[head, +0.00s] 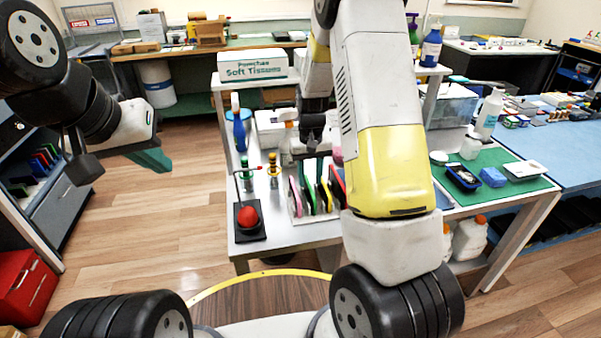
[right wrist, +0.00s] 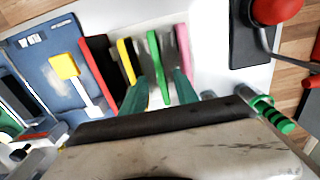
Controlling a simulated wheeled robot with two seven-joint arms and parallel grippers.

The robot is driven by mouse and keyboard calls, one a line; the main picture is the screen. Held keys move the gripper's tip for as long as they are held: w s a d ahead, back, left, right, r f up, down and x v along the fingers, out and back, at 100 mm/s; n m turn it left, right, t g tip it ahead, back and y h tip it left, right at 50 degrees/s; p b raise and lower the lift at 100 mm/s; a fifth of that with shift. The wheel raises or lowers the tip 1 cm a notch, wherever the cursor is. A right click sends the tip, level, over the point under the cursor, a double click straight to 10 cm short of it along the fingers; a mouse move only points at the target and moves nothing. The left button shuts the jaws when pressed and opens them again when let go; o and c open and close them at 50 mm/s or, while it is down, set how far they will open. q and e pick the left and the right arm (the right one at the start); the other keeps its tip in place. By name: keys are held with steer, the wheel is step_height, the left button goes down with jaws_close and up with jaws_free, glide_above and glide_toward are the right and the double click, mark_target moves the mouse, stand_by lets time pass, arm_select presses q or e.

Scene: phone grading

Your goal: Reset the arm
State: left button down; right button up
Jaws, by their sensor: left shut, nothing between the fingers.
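My left gripper (head: 150,158) hangs at the left of the head view, above the wooden floor and away from the table. Its green fingers are together and hold nothing. My right gripper (head: 313,130) points down over the white worktable. In the right wrist view its two green fingers (right wrist: 160,90) are apart, above a row of upright phones. The row has a red (right wrist: 97,65), a yellow (right wrist: 127,62), a green (right wrist: 155,65) and a pink phone (right wrist: 186,50). I cannot tell whether the fingers touch any phone; no phone appears lifted.
A red ball on a black base (head: 248,217) stands at the table's front left. A blue bottle (head: 239,128) and small green and yellow tools stand behind it. A green mat (head: 500,187) with a dark tray (head: 463,179) lies right.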

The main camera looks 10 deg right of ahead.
steer(key=shift+r, duration=0.55)
steer(key=s+a+r+t+y, duration=0.1)
steer(key=s+r+t, duration=0.1)
steer(key=s+r, duration=0.5)
steer(key=s+r+t+y, duration=0.1)
steer(key=s+r, duration=0.2)
steer(key=r, duration=0.8)
steer(key=s+r+t, duration=0.1)
steer(key=s+r, duration=0.2)
steer(key=s, duration=0.4)
steer(key=s+a+r+t, duration=0.1)
steer(key=s+r+t, duration=0.1)
steer(key=s+r, duration=0.2)
steer(key=s, duration=0.3)
steer(key=shift+s, duration=0.15)
